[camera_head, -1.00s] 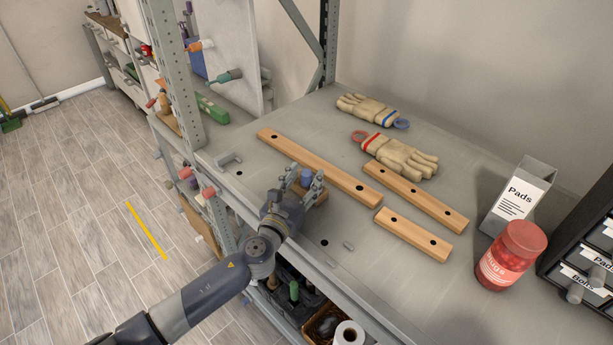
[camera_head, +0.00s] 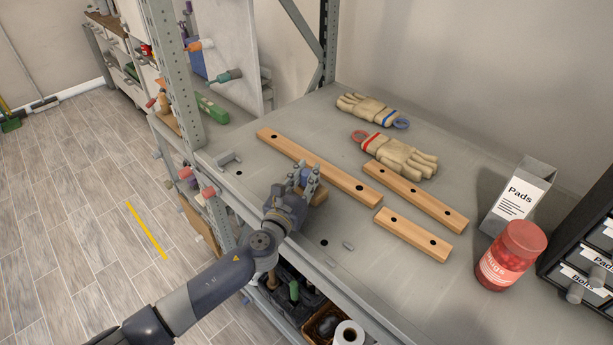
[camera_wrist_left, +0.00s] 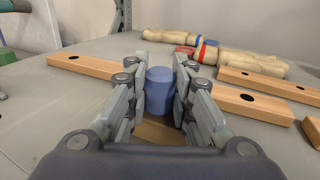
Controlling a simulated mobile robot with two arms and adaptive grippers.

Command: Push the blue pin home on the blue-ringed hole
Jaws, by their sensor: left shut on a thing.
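The blue pin (camera_head: 306,177) is a short upright cylinder above a small wooden block (camera_head: 319,198) near the shelf's front edge. My left gripper (camera_head: 306,171) is shut on it, with a finger on each side. In the left wrist view, the pin (camera_wrist_left: 160,92) stands between the fingers, and part of the wooden block (camera_wrist_left: 157,133) shows below it. The pin's lower end is hidden, so I cannot tell how deep it sits. I cannot make out a blue-ringed hole. My right gripper is not in view.
A long wooden bar (camera_head: 330,174) lies just behind the gripper, with two shorter bars (camera_head: 415,197) (camera_head: 413,234) to its right. Two gloves (camera_head: 398,157) (camera_head: 365,108) lie at the back. A red jar (camera_head: 511,255) and Pads box (camera_head: 516,201) stand right. A rack post (camera_head: 176,75) rises left.

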